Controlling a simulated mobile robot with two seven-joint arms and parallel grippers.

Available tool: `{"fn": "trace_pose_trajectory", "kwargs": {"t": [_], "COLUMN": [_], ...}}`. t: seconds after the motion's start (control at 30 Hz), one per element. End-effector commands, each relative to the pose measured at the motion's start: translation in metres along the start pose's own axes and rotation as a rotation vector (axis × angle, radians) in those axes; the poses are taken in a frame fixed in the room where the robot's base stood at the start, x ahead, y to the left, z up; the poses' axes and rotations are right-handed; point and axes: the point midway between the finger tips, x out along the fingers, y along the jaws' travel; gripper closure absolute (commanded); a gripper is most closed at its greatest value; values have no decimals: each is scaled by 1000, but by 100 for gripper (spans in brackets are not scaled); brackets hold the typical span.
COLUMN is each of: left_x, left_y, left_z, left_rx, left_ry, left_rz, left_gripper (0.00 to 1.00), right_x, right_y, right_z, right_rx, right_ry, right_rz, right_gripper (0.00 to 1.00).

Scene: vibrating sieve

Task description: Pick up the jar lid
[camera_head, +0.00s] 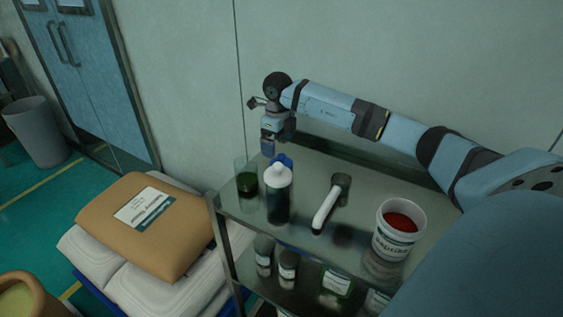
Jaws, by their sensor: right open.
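My right gripper (268,150) points down above the back left part of the metal shelf's top (300,232). It is open, with nothing seen between its fingers. A blue piece (283,160) shows just below and to the right of it, partly hidden behind a white-topped dark bottle (278,200). It may be the jar lid, but I cannot tell for sure. A clear glass jar (246,180) with dark green contents stands to the left of the bottle, with no lid seen on it. My left gripper is not in view.
A white tub (399,230) with red contents stands at the right of the top shelf. A white-handled tool (326,207) lies in the middle. Several jars (288,268) stand on the lower shelf. Sacks (165,225) are stacked at the left. The wall is close behind the shelf.

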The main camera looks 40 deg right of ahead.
Motion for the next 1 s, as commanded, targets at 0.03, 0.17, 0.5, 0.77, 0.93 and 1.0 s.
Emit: {"fn": "trace_pose_trajectory", "kwargs": {"t": [0.03, 0.17, 0.5, 0.77, 0.93, 1.0], "left_x": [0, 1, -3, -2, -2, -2], "left_y": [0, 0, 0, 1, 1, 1], "left_z": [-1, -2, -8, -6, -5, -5], "left_rx": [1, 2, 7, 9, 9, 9], "left_ry": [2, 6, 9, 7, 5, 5], "left_rz": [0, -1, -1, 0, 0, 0], "left_gripper": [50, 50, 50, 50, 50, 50], "right_x": [7, 16, 51, 69, 69, 69], "right_y": [0, 0, -3, -3, -3, -3], "right_z": [0, 0, -4, -3, -3, -3], "right_rx": [0, -1, 0, 0, 0, 0], "right_ry": [1, 0, 2, -2, -1, -1], "right_rz": [2, 1, 3, 0, 0, 0], "right_gripper": [0, 0, 0, 0, 16, 32]}}
